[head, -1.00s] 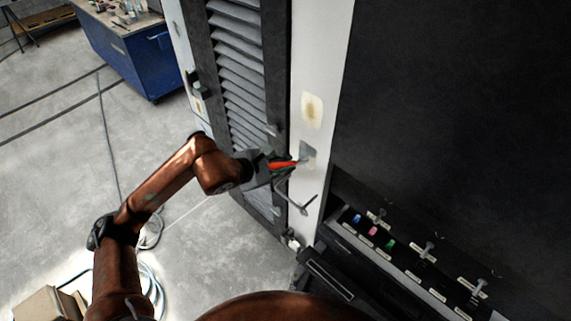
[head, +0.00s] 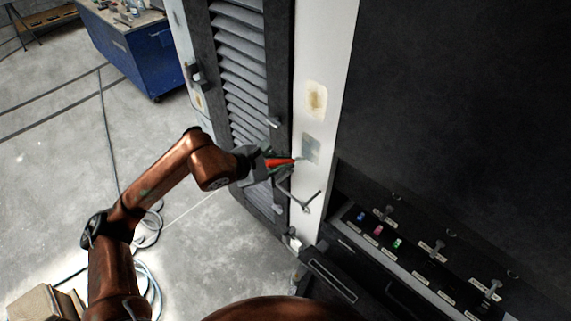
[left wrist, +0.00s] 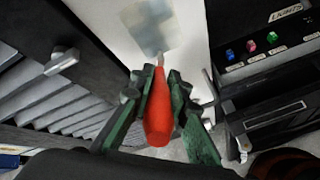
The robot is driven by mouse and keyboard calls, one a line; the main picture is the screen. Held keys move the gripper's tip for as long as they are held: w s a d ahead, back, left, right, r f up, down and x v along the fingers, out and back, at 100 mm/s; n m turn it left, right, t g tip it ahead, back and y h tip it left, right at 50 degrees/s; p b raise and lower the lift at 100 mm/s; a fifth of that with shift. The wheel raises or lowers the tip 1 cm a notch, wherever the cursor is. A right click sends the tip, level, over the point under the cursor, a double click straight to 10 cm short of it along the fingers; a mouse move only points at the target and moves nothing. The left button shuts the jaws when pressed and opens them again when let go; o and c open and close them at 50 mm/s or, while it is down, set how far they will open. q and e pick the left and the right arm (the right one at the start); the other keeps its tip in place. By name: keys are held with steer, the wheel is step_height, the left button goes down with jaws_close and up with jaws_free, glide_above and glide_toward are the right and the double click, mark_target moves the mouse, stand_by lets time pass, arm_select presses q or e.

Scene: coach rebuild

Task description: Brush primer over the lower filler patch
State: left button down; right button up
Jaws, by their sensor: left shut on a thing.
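The lower filler patch (head: 311,148) is a pale grey square on the white post, and it also shows in the left wrist view (left wrist: 150,26) with uneven darker and lighter grey areas. The upper patch (head: 316,99) above it is cream with a yellowish-brown middle. My left gripper (head: 279,165) is shut on a brush with a red handle (left wrist: 158,118). The brush points toward the lower patch, its tip close to the patch's lower edge. I cannot tell whether the tip touches. The bristles are hard to make out. My right gripper is not in view.
A dark louvred door (head: 240,80) with handles stands left of the post. A dark control panel (head: 415,262) with coloured buttons and levers is at lower right. A bent metal handle (head: 303,202) sticks out below the gripper. A blue cart (head: 150,58) stands farther back.

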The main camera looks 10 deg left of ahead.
mark_target(270, 161)
arm_select(q)
steer(key=shift+r+p, duration=1.6)
steer(key=shift+r, duration=3.8)
steer(key=shift+s+a+f+b, duration=0.1)
steer(key=shift+s+a+b, duration=0.35)
steer(key=shift+s, duration=0.2)
steer(key=s+a, duration=0.1)
steer(key=s+b, duration=0.1)
steer(key=shift+s+a, duration=0.35)
steer(key=shift+a, duration=0.05)
steer(key=shift+s+a+b, duration=0.3)
steer(key=shift+s, duration=0.25)
